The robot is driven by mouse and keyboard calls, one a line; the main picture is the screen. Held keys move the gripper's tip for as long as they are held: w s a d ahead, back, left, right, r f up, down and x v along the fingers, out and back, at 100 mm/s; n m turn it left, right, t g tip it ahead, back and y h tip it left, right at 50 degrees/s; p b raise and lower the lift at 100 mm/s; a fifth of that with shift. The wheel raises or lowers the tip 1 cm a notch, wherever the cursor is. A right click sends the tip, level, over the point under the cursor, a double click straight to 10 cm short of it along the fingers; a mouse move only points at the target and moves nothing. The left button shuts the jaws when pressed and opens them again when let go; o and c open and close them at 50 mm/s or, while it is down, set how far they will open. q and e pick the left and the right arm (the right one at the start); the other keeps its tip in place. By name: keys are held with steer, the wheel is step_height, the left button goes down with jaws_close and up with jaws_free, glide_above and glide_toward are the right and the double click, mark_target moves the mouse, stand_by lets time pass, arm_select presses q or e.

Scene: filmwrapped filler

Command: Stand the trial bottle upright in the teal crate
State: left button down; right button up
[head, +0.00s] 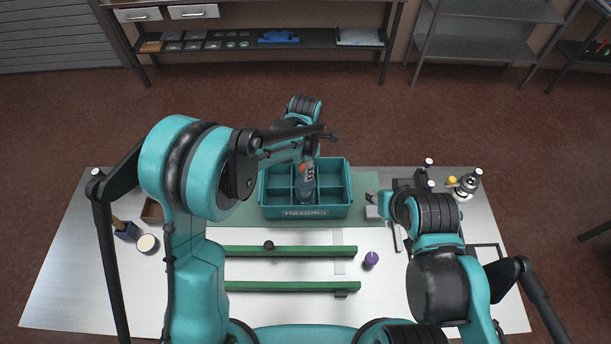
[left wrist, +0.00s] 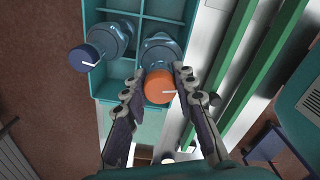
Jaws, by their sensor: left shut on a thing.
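The teal crate (head: 305,212) with dividers stands on a green mat at the back middle of the table; its compartments also show in the left wrist view (left wrist: 112,90). My left gripper (head: 306,161) is above the crate, shut on a clear bottle with an orange cap (left wrist: 158,88). This bottle (head: 305,187) looks about upright, at or in a compartment; I cannot tell whether its base touches the floor. A second bottle, with a dark blue cap (left wrist: 86,56), stands beside it in the crate. My right gripper (head: 374,206) is right of the crate, its jaws unclear.
Two green rails (head: 300,287) cross the front of the table. A purple-capped item (head: 371,259) and a small dark knob (head: 268,245) are near them. Several small items stand at the back right.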

mark_target(305, 186)
arm_select(q)
steer(key=shift+f, duration=2)
steer(key=c, duration=1.2)
jaws_free()
steer(key=shift+f, duration=0.1)
